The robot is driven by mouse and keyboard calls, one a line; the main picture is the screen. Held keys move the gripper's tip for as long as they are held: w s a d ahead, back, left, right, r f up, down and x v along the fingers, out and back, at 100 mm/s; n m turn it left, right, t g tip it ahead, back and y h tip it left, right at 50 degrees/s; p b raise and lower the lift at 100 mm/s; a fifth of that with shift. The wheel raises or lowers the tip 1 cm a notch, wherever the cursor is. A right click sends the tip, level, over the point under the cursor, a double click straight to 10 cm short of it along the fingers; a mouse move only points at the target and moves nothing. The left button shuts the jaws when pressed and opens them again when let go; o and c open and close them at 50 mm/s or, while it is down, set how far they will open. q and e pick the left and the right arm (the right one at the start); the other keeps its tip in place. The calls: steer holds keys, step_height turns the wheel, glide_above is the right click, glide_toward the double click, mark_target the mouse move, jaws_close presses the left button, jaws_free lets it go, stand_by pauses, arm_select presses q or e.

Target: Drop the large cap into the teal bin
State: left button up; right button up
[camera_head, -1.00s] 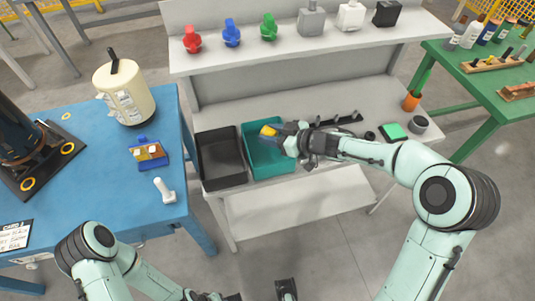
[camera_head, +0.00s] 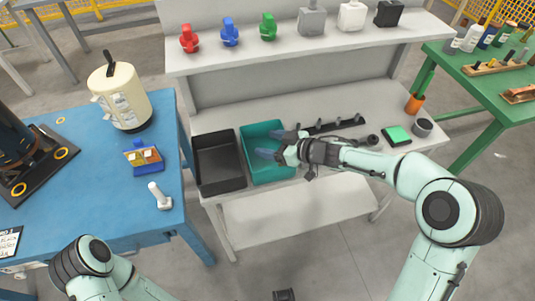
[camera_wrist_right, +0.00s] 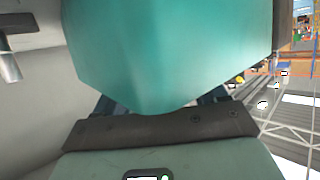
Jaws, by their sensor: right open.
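The teal bin (camera_head: 270,176) stands on the grey workbench, just right of a black bin. My right gripper (camera_head: 269,145) is over the teal bin with its fingers spread apart and nothing visible between them. In the right wrist view, the teal bin (camera_wrist_right: 165,55) fills the middle, close in front of the gripper. I see no large cap in either view now; the bin's inside is partly hidden by the gripper. Of my left gripper, only a dark piece (camera_head: 284,295) shows at the bottom edge, so its jaws cannot be judged.
The black bin (camera_head: 219,165) looks empty. A dark rack (camera_head: 333,127) and a green-topped block (camera_head: 397,135) sit to the right on the bench. Coloured parts line the shelf above. A blue table (camera_head: 90,205) stands left, a green table (camera_head: 505,95) right.

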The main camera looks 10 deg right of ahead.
arm_select(q)
steer(key=r+p, duration=0.2)
steer(key=shift+s+p, duration=0.35)
steer(key=shift+s, duration=0.05)
arm_select(e)
steer(key=v, duration=1.3)
steer(key=shift+s+d, duration=0.1)
steer(key=shift+s, duration=0.05)
